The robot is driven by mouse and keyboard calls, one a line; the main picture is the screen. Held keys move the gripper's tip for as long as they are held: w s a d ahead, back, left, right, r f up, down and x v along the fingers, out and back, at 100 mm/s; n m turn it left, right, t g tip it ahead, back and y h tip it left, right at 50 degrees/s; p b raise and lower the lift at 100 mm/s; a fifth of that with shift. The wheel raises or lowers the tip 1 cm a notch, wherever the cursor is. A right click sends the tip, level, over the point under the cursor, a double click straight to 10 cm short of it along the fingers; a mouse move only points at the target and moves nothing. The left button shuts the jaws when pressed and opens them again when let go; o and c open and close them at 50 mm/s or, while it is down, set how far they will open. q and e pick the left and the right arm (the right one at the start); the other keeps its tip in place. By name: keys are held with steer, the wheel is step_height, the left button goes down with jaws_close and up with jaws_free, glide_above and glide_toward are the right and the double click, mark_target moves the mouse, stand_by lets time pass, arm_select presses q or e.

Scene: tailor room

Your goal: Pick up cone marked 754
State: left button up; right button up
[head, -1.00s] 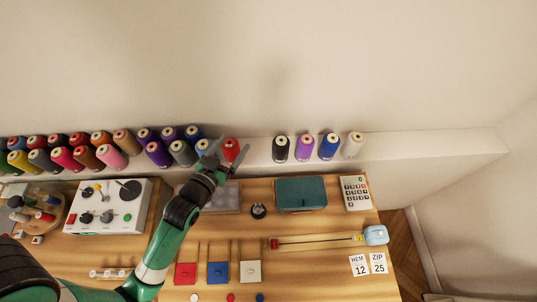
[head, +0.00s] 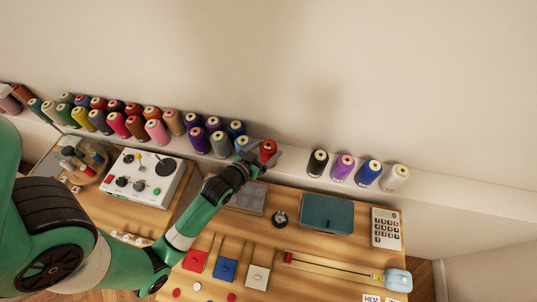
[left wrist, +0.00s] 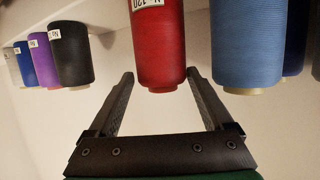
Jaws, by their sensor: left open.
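Thread cones stand on the white ledge at the wall. A red cone (head: 267,150) stands at the right end of the left-hand group, and my left gripper (head: 260,156) is right at it. In the left wrist view, which looks upside down, the red cone (left wrist: 158,45) shows between and beyond the two open fingers of my left gripper (left wrist: 160,76). They do not visibly close on it. Its white label is cut off at the top edge and only partly readable. I cannot read 754 on any cone. My right gripper is not in view.
A blue cone (left wrist: 248,45) stands close beside the red one. Black (head: 317,163), purple (head: 342,167), blue (head: 368,173) and white (head: 395,178) cones stand apart to the right. The table below holds a teal box (head: 327,213), a calculator (head: 386,228) and a control box (head: 143,178).

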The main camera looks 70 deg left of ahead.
mark_target(270, 146)
arm_select(q)
steer(key=b+x, duration=0.1)
steer(key=x, duration=0.4)
steer(key=shift+s+a, duration=0.1)
steer(key=shift+r, duration=0.15)
steer(key=c, duration=1.3)
